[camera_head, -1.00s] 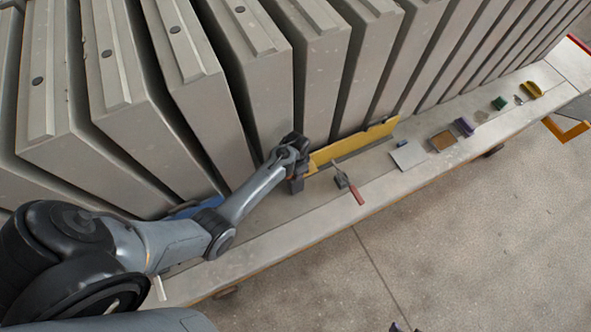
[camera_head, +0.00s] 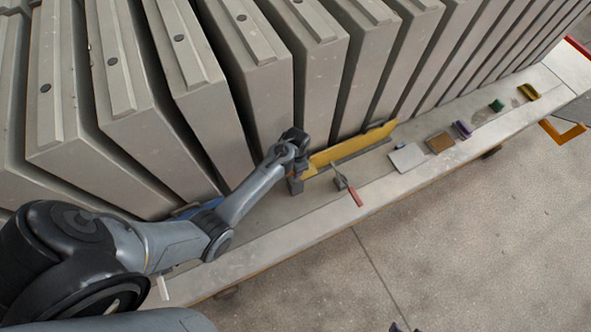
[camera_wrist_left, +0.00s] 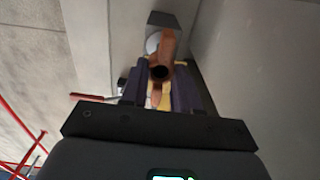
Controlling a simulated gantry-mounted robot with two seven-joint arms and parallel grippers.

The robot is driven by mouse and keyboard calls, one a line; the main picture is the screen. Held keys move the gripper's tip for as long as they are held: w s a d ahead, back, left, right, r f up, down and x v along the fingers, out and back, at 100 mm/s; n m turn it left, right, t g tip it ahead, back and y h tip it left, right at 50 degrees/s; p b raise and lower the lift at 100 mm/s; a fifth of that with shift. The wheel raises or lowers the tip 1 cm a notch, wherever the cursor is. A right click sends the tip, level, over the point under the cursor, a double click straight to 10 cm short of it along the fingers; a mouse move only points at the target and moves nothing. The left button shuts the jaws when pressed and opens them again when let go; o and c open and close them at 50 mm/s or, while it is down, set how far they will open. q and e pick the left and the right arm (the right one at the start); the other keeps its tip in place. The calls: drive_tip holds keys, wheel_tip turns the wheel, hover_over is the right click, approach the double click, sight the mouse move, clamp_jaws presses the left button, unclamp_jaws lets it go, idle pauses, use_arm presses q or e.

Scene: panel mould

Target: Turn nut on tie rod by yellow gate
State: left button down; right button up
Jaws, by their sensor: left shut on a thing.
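The yellow gate (camera_head: 350,149) is a long strip standing on the ledge at the foot of the grey panels. My left gripper (camera_head: 295,172) is at its near left end, close to the panel faces. In the left wrist view, my left gripper's dark fingers (camera_wrist_left: 160,97) are shut on an orange-brown nut (camera_wrist_left: 167,45) with a dark round hole. A pale round plate and a dark block show behind the nut. The tie rod is mostly hidden by the nut and fingers. Small dark tips (camera_head: 395,327) at the bottom edge may be my right gripper; too little shows to tell.
A red-handled tool (camera_head: 354,196) lies on the ledge right of my left gripper. Farther along are a grey plate (camera_head: 407,157), a brown block (camera_head: 440,142), and purple (camera_head: 462,129), green (camera_head: 497,105) and yellow (camera_head: 528,91) items. Panels wall off the back; the front floor is open.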

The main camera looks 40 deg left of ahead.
use_arm(q)
drive_tip(key=shift+r, duration=1.2)
